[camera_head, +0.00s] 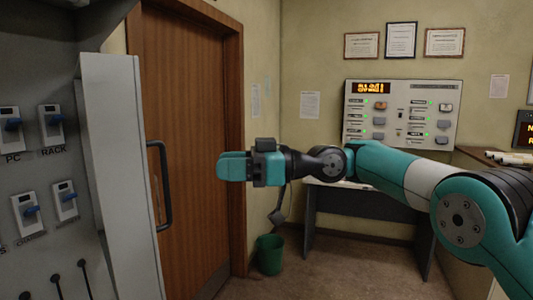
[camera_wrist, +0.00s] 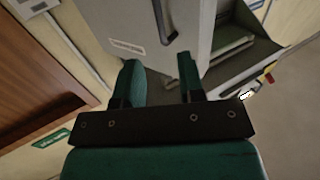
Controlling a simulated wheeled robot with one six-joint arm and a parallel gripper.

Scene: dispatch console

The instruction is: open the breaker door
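The breaker door (camera_head: 112,170) is a light grey panel at the left of the head view, standing out beside a grey board of switches. Its dark bar handle (camera_head: 162,186) is on the side facing my gripper. The door also shows at the top of the wrist view (camera_wrist: 130,22), with a label strip and the handle (camera_wrist: 163,22). My gripper (camera_head: 232,167) is to the right of the handle in the head view, apart from it. In the wrist view its two green fingers (camera_wrist: 159,75) are spread with nothing between them, and the handle is beyond them.
The switch board (camera_head: 35,130) has blue switches, some labelled PC and RACK. A brown wooden door (camera_head: 190,130) stands behind. A console panel (camera_head: 403,115) hangs above a dark desk (camera_head: 360,212). A green bin (camera_head: 270,254) stands on the floor, with bare floor in front of it.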

